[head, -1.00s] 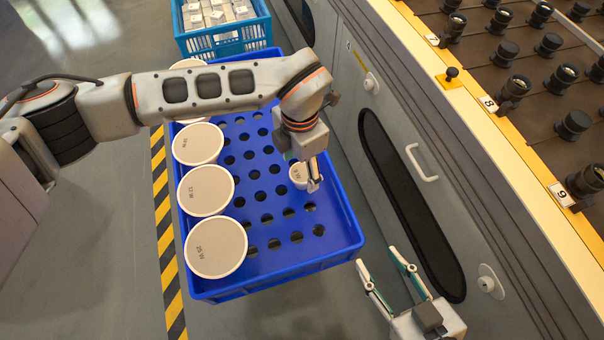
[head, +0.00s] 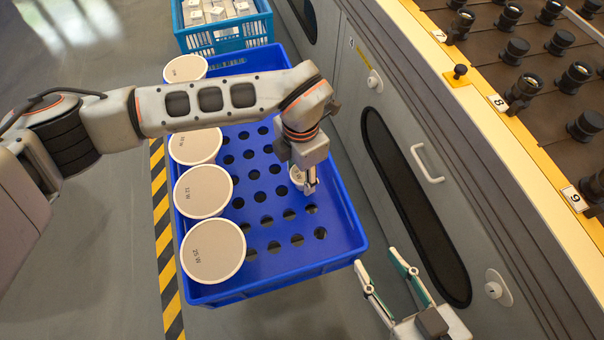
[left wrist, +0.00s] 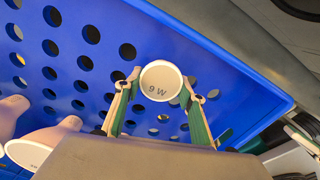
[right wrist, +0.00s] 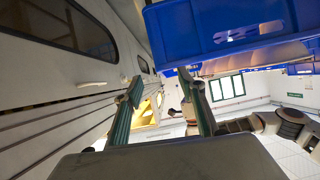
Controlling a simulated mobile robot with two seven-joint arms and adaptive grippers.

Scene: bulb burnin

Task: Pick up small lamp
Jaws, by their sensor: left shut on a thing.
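The small lamp, with a round pale face marked 9 W, is between the fingers of my left gripper in the left wrist view (left wrist: 161,80). It also shows in the head view (head: 297,175), partly hidden by the gripper. My left gripper (head: 310,190) points down over the right side of the blue crate (head: 270,279) and is shut on the small lamp. How far the lamp is above the crate's holed floor is hard to tell. My right gripper (head: 396,284) is open and empty, right of the crate's front corner.
Larger round lamps, including one marked 25 W (head: 213,251) and one marked 12 W (head: 203,190), line the crate's left side. A light blue crate (head: 226,34) with white boxes stands behind. A grey cabinet (head: 400,130) with a rack of sockets on top runs along the right.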

